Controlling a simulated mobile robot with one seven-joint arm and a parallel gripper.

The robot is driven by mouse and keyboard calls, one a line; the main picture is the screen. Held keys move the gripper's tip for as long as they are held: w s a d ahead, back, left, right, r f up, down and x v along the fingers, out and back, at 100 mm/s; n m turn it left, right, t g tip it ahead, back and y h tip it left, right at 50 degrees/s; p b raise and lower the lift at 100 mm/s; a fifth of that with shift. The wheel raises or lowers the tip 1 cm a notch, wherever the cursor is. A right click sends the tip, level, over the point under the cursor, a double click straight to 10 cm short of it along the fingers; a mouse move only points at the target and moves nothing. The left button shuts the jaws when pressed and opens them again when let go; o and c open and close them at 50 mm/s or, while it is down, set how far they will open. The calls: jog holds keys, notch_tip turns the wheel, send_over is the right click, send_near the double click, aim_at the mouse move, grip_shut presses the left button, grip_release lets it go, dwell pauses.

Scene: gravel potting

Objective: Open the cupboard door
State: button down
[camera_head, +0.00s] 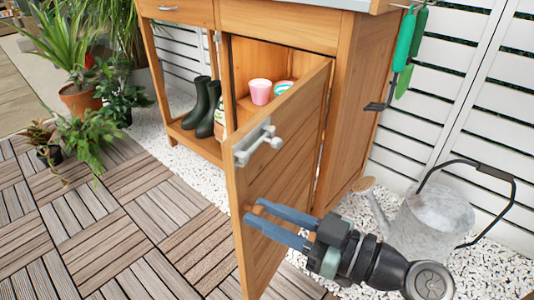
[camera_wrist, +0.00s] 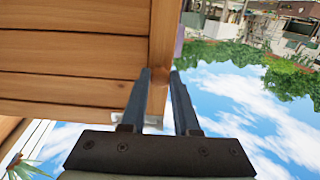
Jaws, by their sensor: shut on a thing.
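The wooden cupboard door (camera_head: 285,150) stands swung well out from the cupboard (camera_head: 360,90), with its open front and inner shelf showing. A pale grey handle (camera_head: 257,140) sits on the door's outer face near its free edge. My gripper (camera_head: 251,211) is at the door below the handle, its two blue fingers reaching toward the free edge. In the wrist view my gripper (camera_wrist: 160,73) has its fingers on either side of the door's wooden edge (camera_wrist: 161,45), shut on it. The exact contact is partly hidden.
A pink pot (camera_head: 260,91) and a teal-and-white container (camera_head: 282,88) stand inside. Dark green boots (camera_head: 207,105) stand on the low shelf at left. A metal watering can (camera_head: 430,222) stands at right on gravel. Decking (camera_head: 110,230) at left is clear.

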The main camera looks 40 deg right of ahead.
jog(key=shift+a, duration=0.1)
jog(key=c, duration=0.7)
grip_release()
jog(key=shift+o, duration=0.2)
jog(key=p+v, duration=0.5)
jog(key=v, duration=0.8)
